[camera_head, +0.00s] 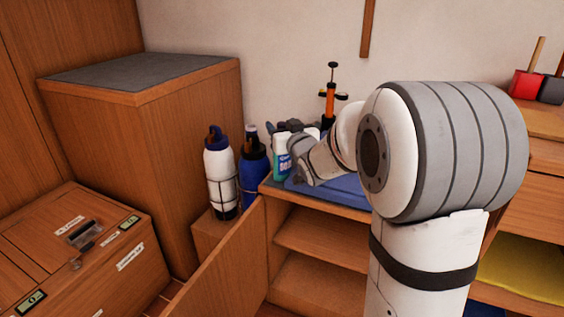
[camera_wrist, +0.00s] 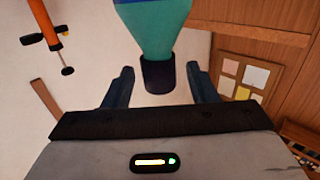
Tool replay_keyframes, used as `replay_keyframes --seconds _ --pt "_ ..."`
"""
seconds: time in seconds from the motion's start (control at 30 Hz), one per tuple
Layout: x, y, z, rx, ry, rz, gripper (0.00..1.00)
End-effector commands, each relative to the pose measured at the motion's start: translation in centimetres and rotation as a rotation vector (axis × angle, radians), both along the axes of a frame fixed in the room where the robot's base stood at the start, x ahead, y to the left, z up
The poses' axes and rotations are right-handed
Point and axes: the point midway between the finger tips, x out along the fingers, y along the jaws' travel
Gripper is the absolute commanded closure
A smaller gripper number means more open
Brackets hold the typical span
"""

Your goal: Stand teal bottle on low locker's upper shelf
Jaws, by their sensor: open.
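The teal bottle (camera_head: 281,160), with a pale label, stands upright on top of the low locker (camera_head: 318,234), at the left end of its blue mat. In the wrist view the teal bottle (camera_wrist: 155,25) appears cap downward, its dark cap between my fingers, with gaps on both sides. My gripper (camera_wrist: 160,80) is open; in the head view my gripper (camera_head: 284,130) is at the bottle's top and my wrist partly hides the bottle. The low locker's door is open. Its upper shelf (camera_head: 315,238) is visible and looks empty; its right part is hidden behind my arm.
A white bottle (camera_head: 220,178) and a blue bottle (camera_head: 252,170) stand left of the locker. An orange pump (camera_head: 329,100) stands behind my wrist. The open door (camera_head: 222,268) juts forward. A tall cabinet (camera_head: 150,140) and a wooden chest (camera_head: 80,250) stand left.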

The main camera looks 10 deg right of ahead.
Motion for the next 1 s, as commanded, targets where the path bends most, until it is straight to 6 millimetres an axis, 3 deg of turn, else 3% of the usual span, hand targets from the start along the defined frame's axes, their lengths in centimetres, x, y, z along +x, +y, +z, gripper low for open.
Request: replay_keyframes --seconds 0.3,0.9,1.0 --pt "0.68 0.06 0.08 0.0 0.0 -0.001 0.48" --pt "0.65 -0.05 0.05 0.0 0.0 -0.003 0.97" --pt "0.65 -0.06 0.05 0.0 0.001 -0.003 1.0"
